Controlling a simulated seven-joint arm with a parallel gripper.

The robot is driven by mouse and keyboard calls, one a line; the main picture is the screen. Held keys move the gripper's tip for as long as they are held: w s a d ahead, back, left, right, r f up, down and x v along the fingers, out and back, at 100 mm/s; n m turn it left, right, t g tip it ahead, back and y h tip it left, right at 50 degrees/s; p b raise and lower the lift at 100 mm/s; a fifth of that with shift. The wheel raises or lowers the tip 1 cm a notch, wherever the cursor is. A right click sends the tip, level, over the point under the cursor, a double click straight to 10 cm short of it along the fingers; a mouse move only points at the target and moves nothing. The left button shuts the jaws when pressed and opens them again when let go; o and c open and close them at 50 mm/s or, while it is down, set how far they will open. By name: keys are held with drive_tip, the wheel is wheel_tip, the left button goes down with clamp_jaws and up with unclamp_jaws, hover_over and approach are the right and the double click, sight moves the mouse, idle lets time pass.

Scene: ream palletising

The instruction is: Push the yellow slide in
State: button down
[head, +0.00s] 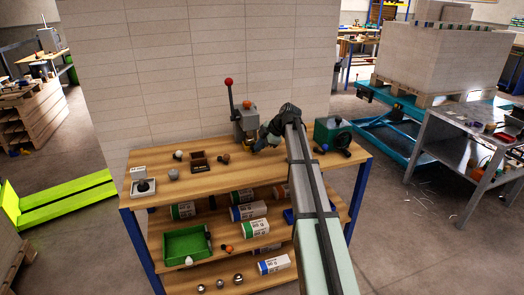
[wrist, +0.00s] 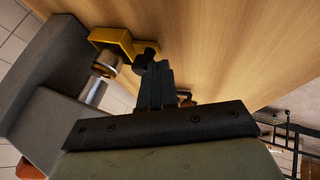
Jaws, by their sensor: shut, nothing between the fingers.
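The yellow slide (wrist: 118,38) shows in the wrist view as a bent yellow bracket at the grey press, beside a round metal shaft (wrist: 94,90). In the head view my wrist mostly hides it. My gripper (wrist: 156,66) is shut and empty, its dark fingers pointing at the yellow part's right end. The fingertips are very close to a dark knob-like piece there; I cannot tell whether they touch. In the head view my gripper (head: 257,146) is low at the front right of the grey press (head: 245,120).
The press stands on a wooden bench (head: 215,180), with a red-knobbed lever (head: 229,84) rising at its left. A dark green machine (head: 332,133) stands to the right of my arm. A small brown box (head: 199,163) and several small knobs lie left. A wall is behind.

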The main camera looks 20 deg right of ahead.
drive_tip(key=shift+w, duration=0.3)
drive_tip(key=s, duration=0.5)
drive_tip(key=shift+d, duration=0.3)
drive_tip(key=v, duration=0.9)
drive_tip(key=shift+d+r, duration=0.2)
drive_tip(key=shift+r, duration=0.15)
